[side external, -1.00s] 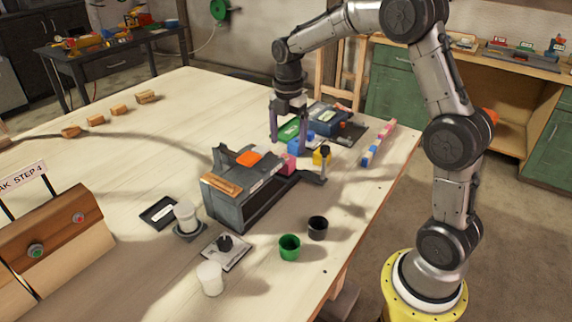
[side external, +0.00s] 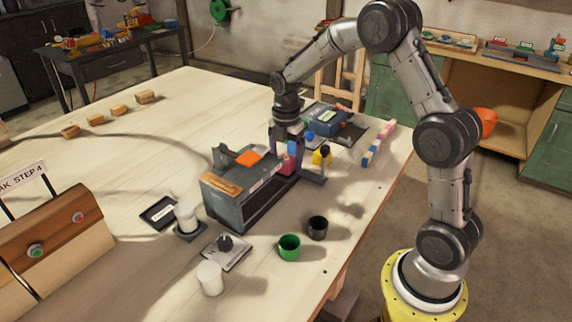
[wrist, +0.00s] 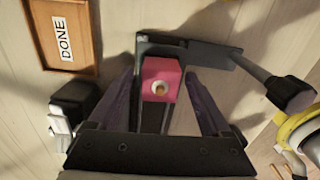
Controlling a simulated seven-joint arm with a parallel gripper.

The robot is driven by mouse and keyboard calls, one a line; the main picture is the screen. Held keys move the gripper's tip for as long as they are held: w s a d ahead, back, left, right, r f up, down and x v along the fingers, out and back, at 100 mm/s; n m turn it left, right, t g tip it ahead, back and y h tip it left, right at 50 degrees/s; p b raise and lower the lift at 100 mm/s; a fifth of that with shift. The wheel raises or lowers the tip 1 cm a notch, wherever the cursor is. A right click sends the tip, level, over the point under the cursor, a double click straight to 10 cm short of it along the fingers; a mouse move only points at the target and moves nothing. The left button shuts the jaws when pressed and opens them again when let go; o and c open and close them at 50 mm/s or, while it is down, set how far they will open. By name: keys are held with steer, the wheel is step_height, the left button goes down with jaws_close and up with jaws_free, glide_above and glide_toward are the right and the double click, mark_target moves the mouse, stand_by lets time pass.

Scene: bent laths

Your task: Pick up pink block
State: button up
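The pink block (wrist: 160,80) has a pale round spot on its face in the wrist view. It sits at a dark metal bracket (wrist: 205,50). In the side view the block (side external: 285,163) is partly hidden, beside the grey machine (side external: 240,205). My gripper (wrist: 158,76) is open, with a purple finger on each side of the block. Gaps show between the block and both fingers in the wrist view. In the side view my gripper (side external: 286,147) points down over the block.
A yellow item (side external: 321,157) with a black top stands close to the right of my gripper. Behind are a blue box (side external: 325,122) and a row of coloured blocks (side external: 378,143). A green cup (side external: 289,247) and a black cup (side external: 317,228) stand in front.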

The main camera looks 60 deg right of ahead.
steer(key=c, duration=1.2)
jaws_close()
steer(key=shift+r, duration=0.15)
